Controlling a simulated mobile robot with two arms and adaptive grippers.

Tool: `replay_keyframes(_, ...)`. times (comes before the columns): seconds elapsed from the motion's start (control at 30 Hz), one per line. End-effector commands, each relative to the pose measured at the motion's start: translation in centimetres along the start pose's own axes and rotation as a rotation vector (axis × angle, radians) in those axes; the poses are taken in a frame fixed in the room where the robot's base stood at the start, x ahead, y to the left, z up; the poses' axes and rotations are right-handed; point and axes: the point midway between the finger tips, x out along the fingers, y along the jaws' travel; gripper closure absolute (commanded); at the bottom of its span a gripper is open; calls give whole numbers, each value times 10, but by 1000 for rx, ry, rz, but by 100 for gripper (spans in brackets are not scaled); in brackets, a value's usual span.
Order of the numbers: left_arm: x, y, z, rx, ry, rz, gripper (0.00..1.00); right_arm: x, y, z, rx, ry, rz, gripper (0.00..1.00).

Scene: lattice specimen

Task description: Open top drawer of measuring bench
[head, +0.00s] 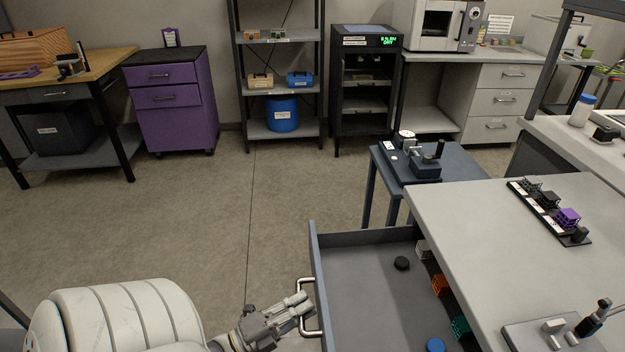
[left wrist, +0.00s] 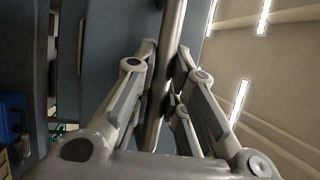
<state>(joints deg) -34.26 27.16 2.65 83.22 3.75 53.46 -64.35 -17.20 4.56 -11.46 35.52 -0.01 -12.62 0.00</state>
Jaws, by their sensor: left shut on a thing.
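The top drawer (head: 365,285) of the measuring bench (head: 455,215) stands pulled out to the left, with its inside in view. Its metal bar handle (head: 307,281) is on the drawer's left front panel. My left gripper (head: 302,304) is shut on this handle. In the left wrist view the handle (left wrist: 173,25) runs as a bar between the two fingers of the gripper (left wrist: 164,75). My right gripper is not in view.
In the drawer are a black disc (head: 402,263), an orange lattice block (head: 439,285), a green block (head: 460,326) and a blue disc (head: 436,345). A side table (head: 460,165) stands behind the bench. Open floor (head: 230,215) lies left of the drawer.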

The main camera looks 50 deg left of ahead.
Motion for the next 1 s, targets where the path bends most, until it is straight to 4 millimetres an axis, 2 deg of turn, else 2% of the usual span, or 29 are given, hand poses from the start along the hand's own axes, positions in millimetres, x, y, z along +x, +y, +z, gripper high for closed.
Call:
replay_keyframes(0.37, -3, 1, 1, -1, -2, 4, 100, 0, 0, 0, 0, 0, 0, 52)
replay_keyframes(0.4, -3, 1, 1, -1, -2, 4, 86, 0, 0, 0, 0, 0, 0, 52)
replay_keyframes(0.5, -3, 1, 1, -1, -1, 4, 77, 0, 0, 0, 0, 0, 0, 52)
replay_keyframes(0.83, -5, 0, 1, 0, -2, 2, 77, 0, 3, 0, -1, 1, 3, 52)
replay_keyframes(1.0, -28, 1, 1, -1, -4, 5, 77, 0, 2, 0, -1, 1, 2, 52)
